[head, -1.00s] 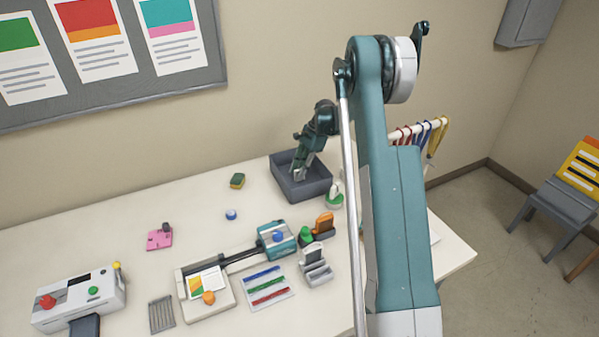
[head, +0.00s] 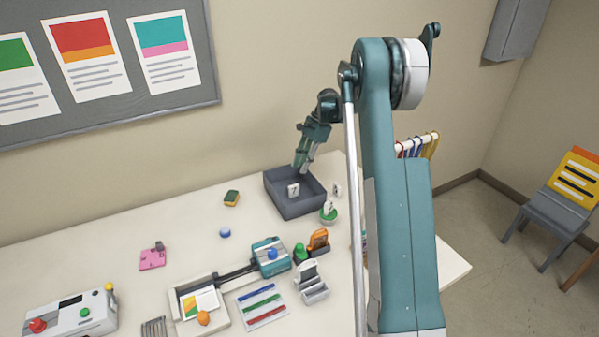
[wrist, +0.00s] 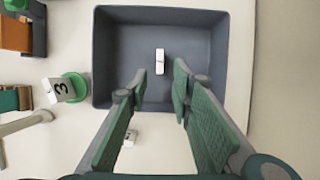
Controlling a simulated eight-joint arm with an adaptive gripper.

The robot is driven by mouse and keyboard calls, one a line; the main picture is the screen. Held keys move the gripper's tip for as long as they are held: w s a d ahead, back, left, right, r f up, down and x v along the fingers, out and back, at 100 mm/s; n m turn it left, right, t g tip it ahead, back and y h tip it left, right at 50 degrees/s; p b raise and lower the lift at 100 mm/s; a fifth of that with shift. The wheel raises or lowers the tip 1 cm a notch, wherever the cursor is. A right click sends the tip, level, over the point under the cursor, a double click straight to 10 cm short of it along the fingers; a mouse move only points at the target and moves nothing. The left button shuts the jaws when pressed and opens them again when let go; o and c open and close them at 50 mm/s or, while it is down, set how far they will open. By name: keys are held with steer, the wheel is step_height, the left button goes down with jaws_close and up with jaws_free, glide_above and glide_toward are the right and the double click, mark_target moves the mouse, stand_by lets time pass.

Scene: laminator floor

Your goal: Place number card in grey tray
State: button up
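The grey tray (head: 275,192) stands at the back right of the table, and it also shows in the wrist view (wrist: 102,60). A white number card (head: 293,190), its mark looking like a 7, stands in the tray. In the wrist view that card (wrist: 159,61) shows edge-on, near the tray's middle and clear of the walls. My gripper (head: 302,168) is above the tray. In the wrist view its fingers (wrist: 158,80) are spread with nothing held between them.
A number 3 card sits on a green round stand (wrist: 76,84) beside the tray. Another white card (head: 337,189) is on the table close to the tray. An orange item (head: 318,240) and a grey holder (head: 312,285) stand nearer. Open table lies left of the tray.

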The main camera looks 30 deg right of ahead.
steer(key=shift+d+r, duration=0.15)
steer(key=shift+r, duration=0.15)
stand_by(0.5)
steer(key=s+a+r+n+t+h, duration=0.3)
steer(key=s+a+r+n, duration=0.5)
steer(key=s+a+r, duration=1.1)
steer(key=s+a+r+n+t, duration=0.1)
steer(key=s+a+r+n, duration=0.15)
steer(key=s, duration=0.55)
steer(key=s+a+r+n+t, duration=0.1)
steer(key=s+a+n, duration=0.15)
steer(key=s, duration=0.55)
steer(key=s+a+f+n+t, duration=0.1)
steer(key=s+a+f+n, duration=0.1)
steer(key=s, duration=0.5)
steer(key=s+a+f+n+t+h, duration=0.1)
steer(key=s+a+f+n, duration=0.1)
steer(key=s, duration=0.5)
steer(key=shift+a+f+n, duration=0.3)
steer(key=shift+f+n, duration=0.2)
steer(key=shift+f, duration=0.2)
steer(key=shift+s, duration=0.1)
